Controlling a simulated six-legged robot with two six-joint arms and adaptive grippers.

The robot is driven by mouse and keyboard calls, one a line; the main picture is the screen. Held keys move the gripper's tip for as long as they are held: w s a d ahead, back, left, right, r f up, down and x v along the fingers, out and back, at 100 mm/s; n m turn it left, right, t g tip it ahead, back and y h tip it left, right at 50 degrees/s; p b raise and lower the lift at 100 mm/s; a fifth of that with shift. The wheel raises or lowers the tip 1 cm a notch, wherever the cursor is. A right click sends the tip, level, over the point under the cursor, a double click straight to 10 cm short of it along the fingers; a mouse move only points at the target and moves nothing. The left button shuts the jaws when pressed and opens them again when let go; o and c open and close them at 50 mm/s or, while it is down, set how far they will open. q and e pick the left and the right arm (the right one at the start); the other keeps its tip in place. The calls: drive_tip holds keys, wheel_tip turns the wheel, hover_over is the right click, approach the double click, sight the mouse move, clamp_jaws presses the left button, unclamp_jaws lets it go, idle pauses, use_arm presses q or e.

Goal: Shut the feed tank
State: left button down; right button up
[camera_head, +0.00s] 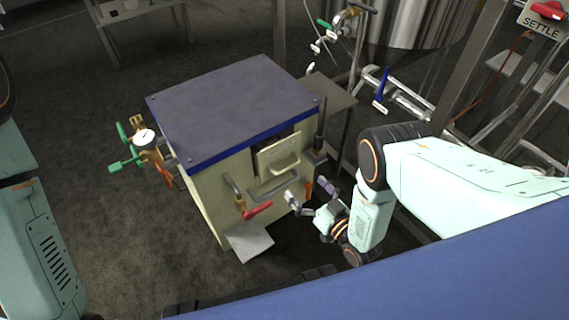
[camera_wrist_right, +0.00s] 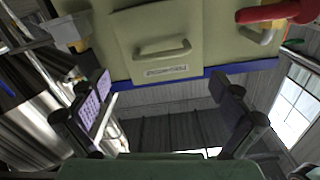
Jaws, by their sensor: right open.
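A cream box-shaped tank (camera_head: 215,185) with a blue top (camera_head: 235,95) stands left of my right arm; no readable label confirms that it is the feed tank. A cream panel (camera_head: 280,155) with a handle is on its front, with a dark gap beside it. In the right wrist view the panel (camera_wrist_right: 148,28) shows its handle (camera_wrist_right: 163,51) and a small plate too small to read. A red-handled valve (camera_head: 257,210) is low on the front. My right gripper (camera_head: 316,197) is open beside the front, fingers apart and empty. My left gripper is not in view.
A gauge (camera_head: 144,136) and green-handled valves (camera_head: 124,164) stick out on the tank's left side. A metal vessel (camera_head: 420,22) and pipework stand behind right. A SETTLE sign (camera_head: 541,27) with a red handle is at top right.

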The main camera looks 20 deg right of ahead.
sight(289, 167)
drive_tip(key=shift+w+a+r+n+b, duration=0.1)
drive_tip(key=shift+w+a+n+b, duration=0.35)
drive_tip(key=shift+w, duration=0.8)
drive_tip(key=shift+w+a+r+n+b, duration=0.1)
drive_tip(key=shift+w+a+n+b, duration=0.35)
drive_tip(key=shift+w, duration=0.75)
drive_tip(key=shift+w+a+r+n+b, duration=0.1)
drive_tip(key=shift+w+a+n+b, duration=0.35)
drive_tip(key=shift+w, duration=0.8)
